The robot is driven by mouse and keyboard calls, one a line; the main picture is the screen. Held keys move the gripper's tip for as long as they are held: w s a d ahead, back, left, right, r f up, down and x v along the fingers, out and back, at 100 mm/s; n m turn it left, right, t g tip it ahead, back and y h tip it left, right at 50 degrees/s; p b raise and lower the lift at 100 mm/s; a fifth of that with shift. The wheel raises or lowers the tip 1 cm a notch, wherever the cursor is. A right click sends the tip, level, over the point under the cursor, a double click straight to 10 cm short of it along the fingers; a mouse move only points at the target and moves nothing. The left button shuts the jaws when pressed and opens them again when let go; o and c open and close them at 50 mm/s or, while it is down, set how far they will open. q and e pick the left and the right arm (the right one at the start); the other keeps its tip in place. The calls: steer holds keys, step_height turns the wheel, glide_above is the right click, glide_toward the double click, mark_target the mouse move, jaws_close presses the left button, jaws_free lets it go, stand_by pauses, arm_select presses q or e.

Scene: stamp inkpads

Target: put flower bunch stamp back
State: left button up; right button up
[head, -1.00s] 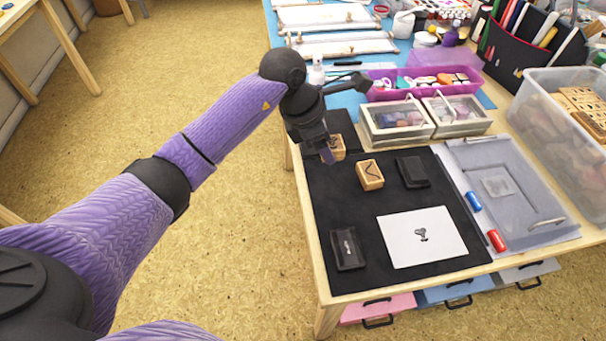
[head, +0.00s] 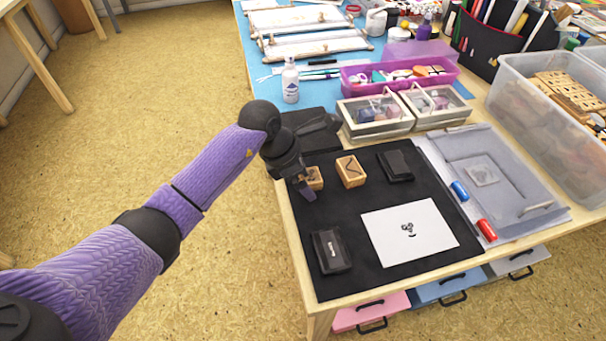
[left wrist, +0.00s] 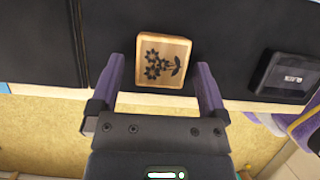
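The wooden flower bunch stamp (head: 316,177) sits near the left edge of the black mat (head: 375,195), left of another wooden stamp (head: 350,171). In the left wrist view its top (left wrist: 163,62) shows a dark flower bunch. My left gripper (head: 306,190) is low at this stamp. In the left wrist view its purple fingers (left wrist: 161,75) are spread on both sides of the stamp's near part, with gaps. My right gripper is not in view. Black inkpads lie at the front left (head: 331,250) and back right (head: 397,165) of the mat.
White paper (head: 385,240) with a small dark print lies on the mat. Two lidded boxes (head: 375,132) and a white bottle (head: 290,82) stand behind.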

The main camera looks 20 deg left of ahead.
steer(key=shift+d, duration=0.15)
arm_select(q)
steer(key=shift+r, duration=0.3)
steer(key=p+v, duration=0.5)
steer(key=v, duration=0.6)
steer(key=shift+a+r, duration=0.15)
steer(key=shift+r, duration=0.2)
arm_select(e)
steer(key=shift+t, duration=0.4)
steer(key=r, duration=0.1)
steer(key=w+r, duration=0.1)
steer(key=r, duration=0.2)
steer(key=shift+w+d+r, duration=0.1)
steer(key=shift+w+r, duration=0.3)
arm_select(q)
steer(key=shift+s, duration=0.15)
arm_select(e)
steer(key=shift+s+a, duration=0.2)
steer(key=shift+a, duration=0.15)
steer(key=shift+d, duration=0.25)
